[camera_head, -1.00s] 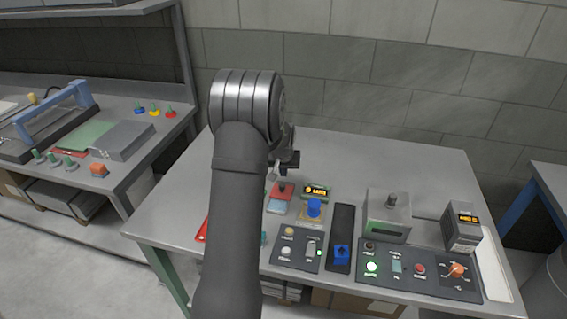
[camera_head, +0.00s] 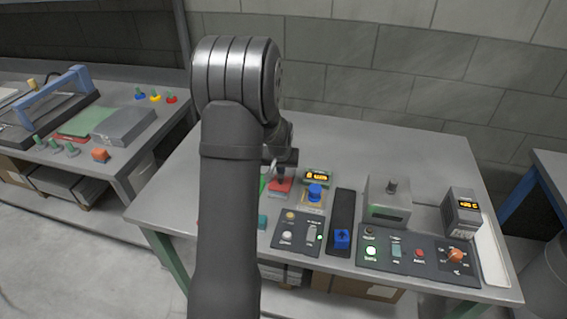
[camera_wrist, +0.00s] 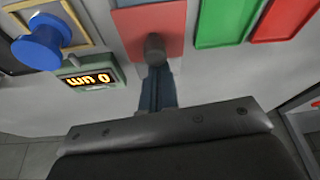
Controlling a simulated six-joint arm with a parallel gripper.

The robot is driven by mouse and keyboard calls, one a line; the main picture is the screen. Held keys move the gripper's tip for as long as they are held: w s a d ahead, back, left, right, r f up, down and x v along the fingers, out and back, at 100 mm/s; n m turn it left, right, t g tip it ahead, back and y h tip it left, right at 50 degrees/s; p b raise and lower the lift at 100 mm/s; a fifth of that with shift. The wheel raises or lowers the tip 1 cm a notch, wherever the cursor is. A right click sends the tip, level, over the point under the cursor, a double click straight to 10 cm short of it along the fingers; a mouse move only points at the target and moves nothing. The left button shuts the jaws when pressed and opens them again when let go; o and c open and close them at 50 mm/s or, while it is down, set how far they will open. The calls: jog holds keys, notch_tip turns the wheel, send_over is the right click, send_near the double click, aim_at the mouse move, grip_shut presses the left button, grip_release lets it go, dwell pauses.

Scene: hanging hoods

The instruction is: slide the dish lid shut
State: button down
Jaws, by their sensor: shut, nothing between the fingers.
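The red dish lid (camera_head: 282,187) lies on the bench just left of a small green display, with a dark round knob on top. In the wrist view the lid (camera_wrist: 128,30) shows with its knob (camera_wrist: 155,47). A thin grey-blue strip of the dish (camera_wrist: 128,3) shows past the lid's far edge in that view; the lid covers the rest. My gripper (camera_wrist: 156,78) is shut and empty, its fingertips low beside the knob on the back-wall side. They look in contact with the knob, but the exact gap is hidden. My gripper (camera_head: 275,173) is partly hidden in the head view.
A blue knob (camera_head: 314,192) and the display (camera_head: 317,176) stand close to the lid's right. Green (camera_wrist: 225,22) and red (camera_wrist: 288,15) panels lie on its other side. A teal block (camera_head: 262,221) and switch panel (camera_head: 297,232) are in front. The bench's back is clear.

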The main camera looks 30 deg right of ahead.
aim_at(280, 175)
jog(key=shift+s+a, duration=0.75)
jog(key=shift+s, duration=0.05)
jog(key=shift+s+a+f, duration=0.1)
jog(key=shift+a, duration=0.05)
jog(key=w+d, duration=0.2)
jog(key=w, duration=0.1)
jog(key=shift+w+d, duration=0.15)
jog(key=shift+d, duration=0.1)
jog(key=v, duration=1)
jog(key=shift+r, duration=0.25)
jog(key=shift+w+d, duration=0.1)
jog(key=shift+f, duration=0.1)
